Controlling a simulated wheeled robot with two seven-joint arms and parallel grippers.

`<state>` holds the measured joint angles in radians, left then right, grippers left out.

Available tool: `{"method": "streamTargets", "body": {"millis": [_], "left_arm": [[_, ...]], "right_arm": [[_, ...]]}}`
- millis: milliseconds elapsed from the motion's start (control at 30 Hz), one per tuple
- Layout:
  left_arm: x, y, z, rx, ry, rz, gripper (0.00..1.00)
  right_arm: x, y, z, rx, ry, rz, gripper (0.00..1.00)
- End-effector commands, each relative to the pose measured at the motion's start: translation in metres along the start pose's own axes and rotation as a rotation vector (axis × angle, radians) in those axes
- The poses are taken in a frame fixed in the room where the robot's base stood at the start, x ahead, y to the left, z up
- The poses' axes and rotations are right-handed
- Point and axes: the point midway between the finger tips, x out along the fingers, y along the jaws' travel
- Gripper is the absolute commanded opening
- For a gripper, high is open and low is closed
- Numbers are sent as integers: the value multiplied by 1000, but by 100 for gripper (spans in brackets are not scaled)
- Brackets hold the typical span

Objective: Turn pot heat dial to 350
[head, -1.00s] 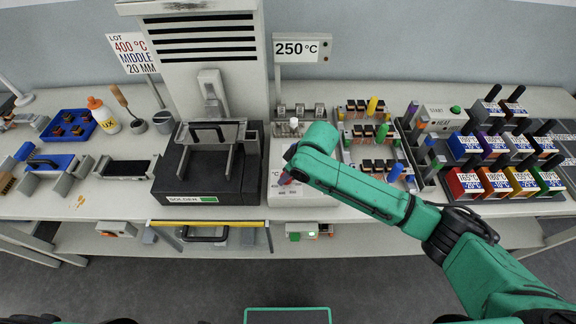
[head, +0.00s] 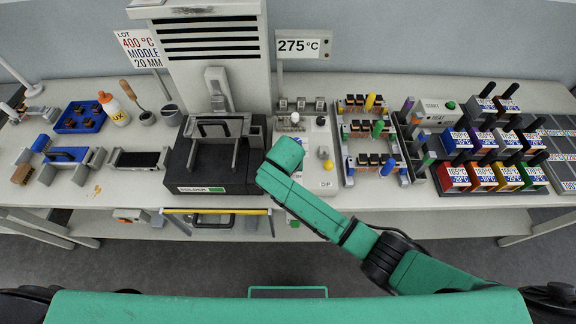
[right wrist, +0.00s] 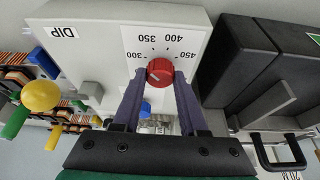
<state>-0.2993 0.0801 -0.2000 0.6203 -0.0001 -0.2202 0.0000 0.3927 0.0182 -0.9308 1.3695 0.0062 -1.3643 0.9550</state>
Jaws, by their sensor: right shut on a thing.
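The red heat dial (right wrist: 160,72) sits on a white control box (right wrist: 105,22), on a scale marked 300, 350, 400 and 450. My right gripper (right wrist: 163,76) is shut on the dial, one finger on each side. A small light mark shows on the dial's face, but I cannot tell its exact reading. In the head view the dial is hidden behind my right arm (head: 305,200). The temperature sign (head: 299,46) reads 275 °C. The black solder pot (head: 178,178) stands left of the box. My left gripper is not in view.
A lot sign (head: 141,49) reads 400 °C, middle, 20 mm. A yellow-knobbed DIP lever (right wrist: 42,95) is on the same box. Racks of connectors (head: 368,130) and coloured bins (head: 481,177) stand to the right. A flux bottle (head: 116,111) is at the left.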

Motion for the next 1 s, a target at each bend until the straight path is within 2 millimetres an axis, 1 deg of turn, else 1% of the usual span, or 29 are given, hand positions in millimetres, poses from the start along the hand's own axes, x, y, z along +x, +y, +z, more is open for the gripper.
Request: {"method": "streamTargets", "body": {"millis": [200,400,933,967,1000], "left_arm": [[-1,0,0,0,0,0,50],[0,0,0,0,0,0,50],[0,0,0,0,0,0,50],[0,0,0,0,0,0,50],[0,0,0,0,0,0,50]], "right_arm": [[-1,-2,-1,126,3,50,0],[-1,-2,-2,192,4,78,0],[-1,-2,-2,217,6,89,0],[-1,-2,-2,217,6,89,46],[-1,-2,-2,217,6,89,61]]}}
